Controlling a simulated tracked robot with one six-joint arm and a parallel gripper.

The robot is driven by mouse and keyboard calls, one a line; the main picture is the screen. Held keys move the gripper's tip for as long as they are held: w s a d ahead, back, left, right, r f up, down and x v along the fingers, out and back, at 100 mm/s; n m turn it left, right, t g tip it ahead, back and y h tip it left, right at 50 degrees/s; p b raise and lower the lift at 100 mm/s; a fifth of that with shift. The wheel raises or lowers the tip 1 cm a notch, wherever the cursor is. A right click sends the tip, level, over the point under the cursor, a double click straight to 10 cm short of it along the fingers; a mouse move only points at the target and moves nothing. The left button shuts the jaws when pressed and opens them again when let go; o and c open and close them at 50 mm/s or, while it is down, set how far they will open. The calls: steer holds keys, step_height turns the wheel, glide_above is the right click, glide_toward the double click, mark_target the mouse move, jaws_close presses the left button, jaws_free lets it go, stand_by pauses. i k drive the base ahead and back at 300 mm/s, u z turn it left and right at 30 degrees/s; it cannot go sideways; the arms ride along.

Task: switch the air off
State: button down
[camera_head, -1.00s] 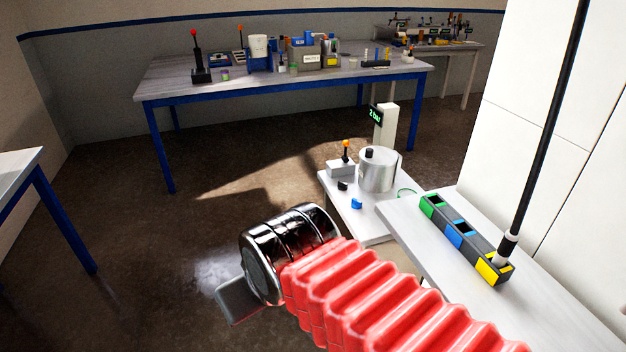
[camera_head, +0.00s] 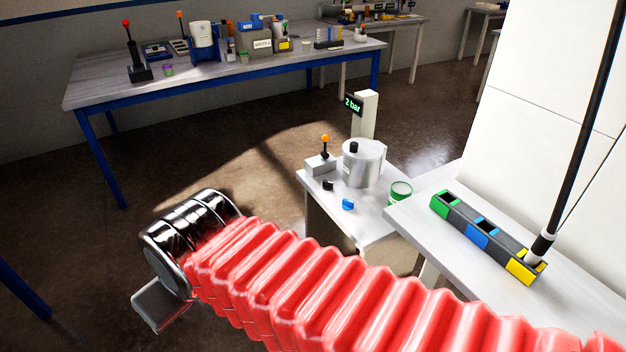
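A lever with an orange ball knob (camera_head: 325,139) stands about upright on a pale box on the small white table (camera_head: 371,232). Beside it is a silver pot (camera_head: 363,164) with a black knob on its lid. A post (camera_head: 366,112) behind the pot carries a display (camera_head: 353,104) reading "2 bar". A black knob (camera_head: 328,185) and a blue knob (camera_head: 348,204) sit at the table's front. My gripper (camera_head: 162,304) is at lower left, apart from the table, beyond my red-sleeved arm. Only a grey flat part of it shows, so its opening is hidden.
A green-and-white can (camera_head: 400,193) stands at the small table's right. A nearer white counter (camera_head: 455,251) holds a rack (camera_head: 487,237) with green, blue and yellow sections and a black rod leaning up from it. A cluttered blue-legged bench (camera_head: 90,93) stands behind. Floor lies between.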

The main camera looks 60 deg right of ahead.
mark_target(327, 185)
steer(key=z, duration=0.25)
steer(key=i, duration=0.7)
steer(key=z, duration=0.8)
steer(key=i, duration=0.6)
steer(key=z, duration=0.4)
